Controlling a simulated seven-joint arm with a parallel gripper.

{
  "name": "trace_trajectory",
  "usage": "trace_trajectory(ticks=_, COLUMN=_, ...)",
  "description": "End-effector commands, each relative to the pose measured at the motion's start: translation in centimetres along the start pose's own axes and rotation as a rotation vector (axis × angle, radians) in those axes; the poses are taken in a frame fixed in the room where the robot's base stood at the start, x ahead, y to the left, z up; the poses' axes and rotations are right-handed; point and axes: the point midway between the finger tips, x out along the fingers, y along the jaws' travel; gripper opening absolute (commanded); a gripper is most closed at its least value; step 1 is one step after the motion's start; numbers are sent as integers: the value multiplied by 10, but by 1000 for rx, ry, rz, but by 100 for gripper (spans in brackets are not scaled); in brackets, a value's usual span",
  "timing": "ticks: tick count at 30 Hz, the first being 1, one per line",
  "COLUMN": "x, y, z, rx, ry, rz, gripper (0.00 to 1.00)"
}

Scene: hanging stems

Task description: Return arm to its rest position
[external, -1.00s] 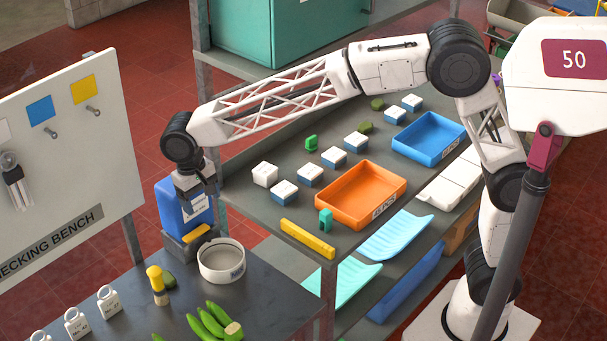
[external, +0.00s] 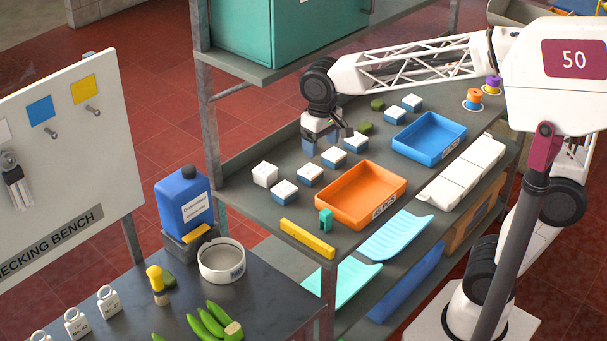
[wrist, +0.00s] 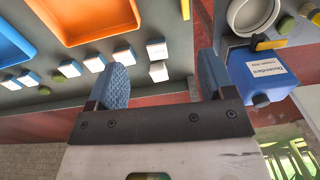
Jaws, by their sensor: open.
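My gripper (external: 322,142) hangs pointing down over the shelf's grey top, above the row of white-and-blue boxes, near its back edge. In the wrist view its two blue ribbed fingers (wrist: 164,72) are apart with nothing between them.
An orange tray (external: 388,208) and a blue tray (external: 462,133) sit on the shelf. White-and-blue boxes (external: 284,192) stand near the gripper. A teal cabinet (external: 290,30) rises behind.

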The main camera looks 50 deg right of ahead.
Motion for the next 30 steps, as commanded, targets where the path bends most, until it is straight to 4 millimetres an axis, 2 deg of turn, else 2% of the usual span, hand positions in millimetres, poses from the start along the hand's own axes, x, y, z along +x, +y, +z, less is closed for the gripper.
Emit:
trace_trajectory(ticks=1, x=0, y=17, z=10, rx=5, ry=15, rz=-4, gripper=76)
trace_trajectory(ticks=6, x=7, y=64, z=43, rx=1, ry=61, rz=-9, gripper=76)
trace_trajectory(ticks=15, x=30, y=131, z=108, rx=-7, ry=146, rz=-4, gripper=76)
trace_trajectory(ticks=21, x=50, y=164, z=150, rx=-13, ry=196, rz=8, gripper=76)
trace_trajectory(ticks=24, x=58, y=173, z=164, rx=-16, ry=214, rz=14, gripper=76)
trace_trajectory(ticks=30, x=67, y=182, z=179, rx=-20, ry=231, rz=22, gripper=76)
